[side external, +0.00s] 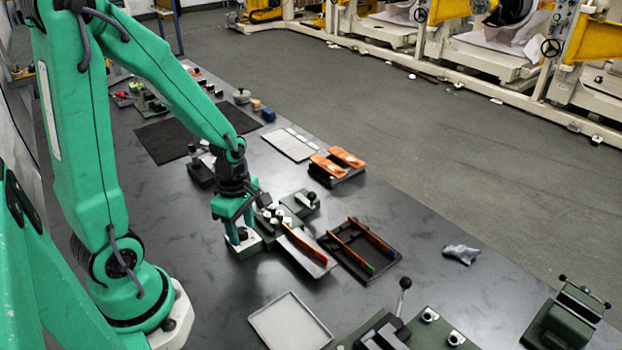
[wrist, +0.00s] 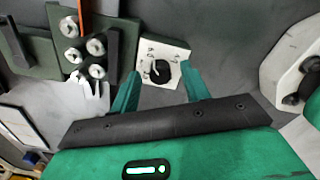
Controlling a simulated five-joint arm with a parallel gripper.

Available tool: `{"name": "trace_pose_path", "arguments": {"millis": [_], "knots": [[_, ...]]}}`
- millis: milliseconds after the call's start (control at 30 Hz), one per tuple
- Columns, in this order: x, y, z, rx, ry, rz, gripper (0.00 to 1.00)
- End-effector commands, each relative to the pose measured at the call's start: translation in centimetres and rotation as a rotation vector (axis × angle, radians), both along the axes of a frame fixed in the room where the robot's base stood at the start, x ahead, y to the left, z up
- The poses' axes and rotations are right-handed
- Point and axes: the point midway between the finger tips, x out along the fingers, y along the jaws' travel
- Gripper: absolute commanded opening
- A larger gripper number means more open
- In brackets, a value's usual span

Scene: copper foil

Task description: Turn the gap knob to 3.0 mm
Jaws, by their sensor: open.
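The gap knob (wrist: 160,71) is a small black round knob on a white dial plate (wrist: 148,54) with dark marks around it, seen in the wrist view. The marks are too small to read. My gripper (wrist: 160,82) is open, with one green finger on each side of the knob in that view. I cannot tell whether the fingers touch it. In the side view my gripper (side external: 233,226) points down over a green machine with a pale front block (side external: 245,246). The knob itself is hidden there.
Beside the gripper are rollers (wrist: 92,50) and a tray with a copper strip (side external: 305,250). A dark tray with two strips (side external: 385,262) lies to the right. A pale empty tray (side external: 290,322) lies in front. A lever device (side external: 400,300) stands at the front.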

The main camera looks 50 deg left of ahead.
Motion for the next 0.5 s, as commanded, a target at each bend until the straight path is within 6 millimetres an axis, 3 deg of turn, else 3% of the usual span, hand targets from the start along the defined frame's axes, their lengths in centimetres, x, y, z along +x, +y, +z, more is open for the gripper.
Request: {"name": "trace_pose_path", "arguments": {"millis": [400, 500], "knots": [[-0.03, 0.00, -0.39, 0.000, 0.000, 0.000, 0.46], [-0.03, 0.00, -0.38, 0.000, 0.000, 0.000, 0.26]]}}
